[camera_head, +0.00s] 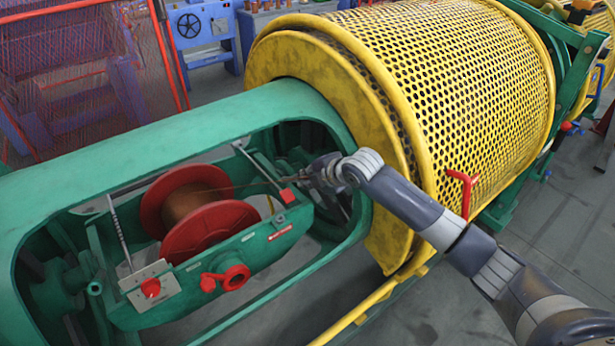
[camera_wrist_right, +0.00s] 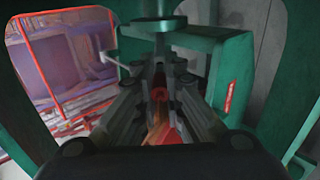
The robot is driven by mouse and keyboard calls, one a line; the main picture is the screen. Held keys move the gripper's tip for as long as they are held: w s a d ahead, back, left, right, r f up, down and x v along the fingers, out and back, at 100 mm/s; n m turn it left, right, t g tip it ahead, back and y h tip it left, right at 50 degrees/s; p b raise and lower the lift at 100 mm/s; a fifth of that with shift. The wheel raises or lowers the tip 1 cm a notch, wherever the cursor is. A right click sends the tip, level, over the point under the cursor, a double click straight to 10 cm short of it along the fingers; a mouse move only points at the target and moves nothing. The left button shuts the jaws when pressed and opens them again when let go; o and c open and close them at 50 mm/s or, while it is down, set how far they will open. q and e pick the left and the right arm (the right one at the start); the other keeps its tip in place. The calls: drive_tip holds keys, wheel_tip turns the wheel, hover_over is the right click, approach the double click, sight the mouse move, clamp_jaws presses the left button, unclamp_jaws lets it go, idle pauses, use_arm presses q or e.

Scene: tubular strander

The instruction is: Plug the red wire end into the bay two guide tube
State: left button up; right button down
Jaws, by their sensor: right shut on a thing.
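My right gripper (camera_head: 312,175) reaches in from the right to the upper right end of the green cradle, near the yellow drum. It is shut on the red wire end (camera_wrist_right: 165,134), of which a reddish part shows between the fingers in the right wrist view. A thin copper wire (camera_head: 232,187) runs from the red spool (camera_head: 198,215) towards these fingers. The fingers (camera_wrist_right: 160,92) point along the green frame, with a small red spot between their tips. The gripper hides most of the wire end. I cannot make out the bay two guide tube. My left gripper is out of view.
The green cradle (camera_head: 190,290) sits inside the opening of a large green frame (camera_head: 170,130). The yellow perforated drum guard (camera_head: 450,80) stands close to my right arm, with a red handle (camera_head: 463,190) near it. A red mesh fence (camera_head: 80,80) is at the upper left.

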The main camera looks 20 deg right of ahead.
drive_tip(key=shift+p, duration=0.4)
drive_tip(key=shift+w+a+f+b, duration=0.2)
drive_tip(key=shift+w+f+b, duration=0.15)
drive_tip(key=shift+w, duration=0.1)
idle(0.6)
drive_tip(key=c, duration=1.6)
unclamp_jaws()
drive_tip(key=shift+c, duration=0.2)
drive_tip(key=shift+s+d+r, duration=0.1)
drive_tip(key=v, duration=1.1)
drive_tip(key=shift+s+r, duration=0.2)
drive_tip(key=shift+s, duration=0.1)
